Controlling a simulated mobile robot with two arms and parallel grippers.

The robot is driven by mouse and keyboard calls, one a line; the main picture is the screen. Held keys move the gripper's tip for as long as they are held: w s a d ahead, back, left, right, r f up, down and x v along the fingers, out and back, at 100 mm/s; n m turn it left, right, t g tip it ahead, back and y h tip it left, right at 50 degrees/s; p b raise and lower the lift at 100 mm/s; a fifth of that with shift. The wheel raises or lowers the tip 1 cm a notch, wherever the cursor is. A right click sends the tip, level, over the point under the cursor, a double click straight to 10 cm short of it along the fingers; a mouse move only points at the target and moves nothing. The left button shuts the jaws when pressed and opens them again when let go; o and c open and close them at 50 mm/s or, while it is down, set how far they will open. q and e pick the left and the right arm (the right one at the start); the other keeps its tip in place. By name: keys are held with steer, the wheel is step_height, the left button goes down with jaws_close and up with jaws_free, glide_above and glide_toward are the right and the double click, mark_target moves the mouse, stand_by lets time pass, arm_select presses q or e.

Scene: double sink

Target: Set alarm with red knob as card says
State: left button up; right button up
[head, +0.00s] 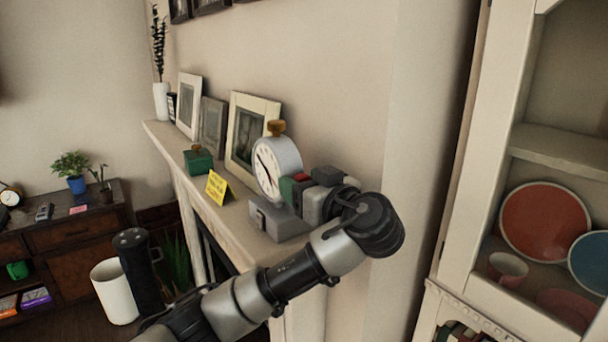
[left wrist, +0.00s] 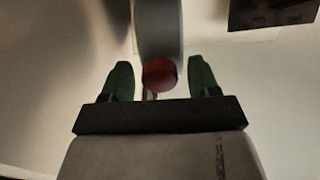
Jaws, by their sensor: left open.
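The alarm clock (head: 268,172) stands on a grey block (head: 276,220) on the mantel, its white face with dark hands turned toward the left. A brown knob tops it. My left gripper (head: 294,184) is at the clock's back side. In the left wrist view, the red knob (left wrist: 159,74) sits between the tips of my open left gripper (left wrist: 160,80), with a gap on both sides. The clock's grey body (left wrist: 160,30) is behind the knob. The yellow card (head: 217,187) stands on the mantel left of the clock; its writing is too small to read. My right gripper is not in view.
A small green box (head: 198,159) and several leaning picture frames (head: 250,137) are on the mantel near the clock. The wall is close behind. A cabinet with plates (head: 545,222) stands at the right. Another clock (head: 10,196) is on the far-left dresser.

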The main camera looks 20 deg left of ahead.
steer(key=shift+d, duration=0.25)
arm_select(q)
steer(key=c, duration=0.9)
steer(key=shift+c, duration=0.2)
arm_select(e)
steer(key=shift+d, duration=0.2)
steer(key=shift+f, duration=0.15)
